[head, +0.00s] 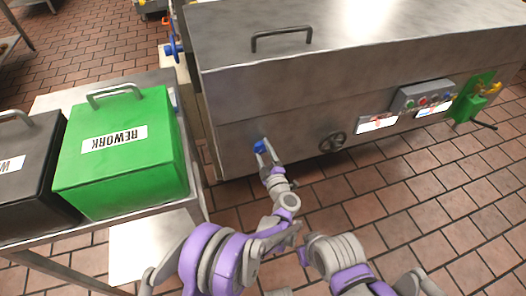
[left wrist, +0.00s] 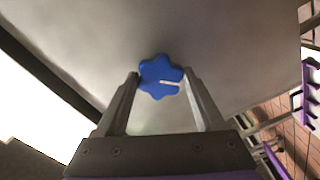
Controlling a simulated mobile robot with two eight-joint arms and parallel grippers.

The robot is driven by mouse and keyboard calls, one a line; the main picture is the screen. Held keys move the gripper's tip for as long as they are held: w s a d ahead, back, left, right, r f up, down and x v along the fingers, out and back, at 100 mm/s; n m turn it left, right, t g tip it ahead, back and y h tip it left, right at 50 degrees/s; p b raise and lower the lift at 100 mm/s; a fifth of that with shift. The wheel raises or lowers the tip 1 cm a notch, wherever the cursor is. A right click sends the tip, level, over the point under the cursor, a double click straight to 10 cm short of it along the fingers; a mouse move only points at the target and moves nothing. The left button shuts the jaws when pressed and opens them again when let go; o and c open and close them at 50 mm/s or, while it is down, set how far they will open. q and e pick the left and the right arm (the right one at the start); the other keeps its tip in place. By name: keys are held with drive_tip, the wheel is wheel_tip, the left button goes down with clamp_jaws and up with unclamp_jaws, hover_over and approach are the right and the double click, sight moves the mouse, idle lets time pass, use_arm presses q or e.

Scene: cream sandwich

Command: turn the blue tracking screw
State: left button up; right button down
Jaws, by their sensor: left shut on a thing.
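The blue tracking screw (head: 259,146) is a small lobed knob on the front face of the large steel machine (head: 290,105), near its left end. In the left wrist view the blue knob (left wrist: 160,77) shows several rounded lobes and a white line pointing right. My left gripper (head: 265,150) is at the knob, with one finger on each side, and is shut on it. The fingertips also show in the left wrist view (left wrist: 161,80). My right arm shows at the bottom of the head view, but its gripper cannot be made out.
A green REWORK bin (head: 125,155) and a dark bin (head: 28,175) stand on a steel table (head: 190,190) at left. On the machine front are a dark handwheel (head: 332,142), a button box (head: 424,97) and a green bracket (head: 470,102). The tiled floor (head: 400,200) in front is clear.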

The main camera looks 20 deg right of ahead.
use_arm(q)
drive_tip(key=shift+w+m, duration=0.1)
drive_tip(key=shift+m, duration=1.3)
drive_tip(key=o, duration=1.4)
drive_tip(key=shift+c, duration=0.2)
